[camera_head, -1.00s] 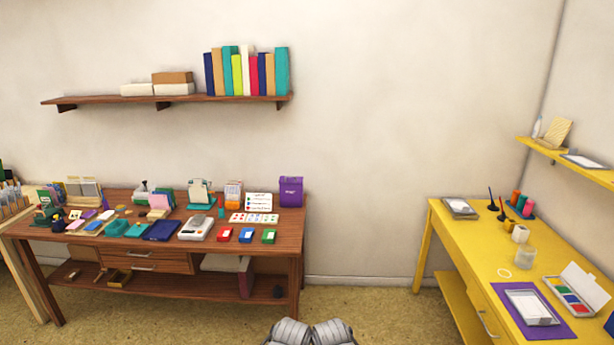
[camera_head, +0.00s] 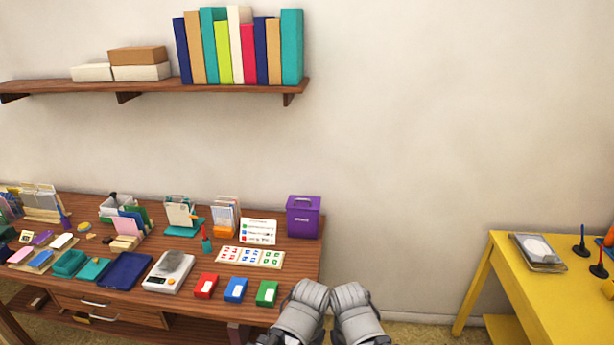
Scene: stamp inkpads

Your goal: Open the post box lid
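The purple post box (camera_head: 303,218) stands upright at the back right corner of the brown wooden desk (camera_head: 210,314), close to the wall. Its lid looks shut, with a dark handle on top and pale lettering on the front. Two grey parts of my arms show side by side at the bottom middle, in front of the desk's right end and well short of the box. No gripper fingers can be seen.
Left of the box are a colour chart card (camera_head: 258,232), a stamp sheet and card holders. Red, blue and green small boxes line the front edge near a scale (camera_head: 169,270). A bookshelf (camera_head: 150,91) hangs above. A yellow table (camera_head: 545,285) stands right, beyond a gap.

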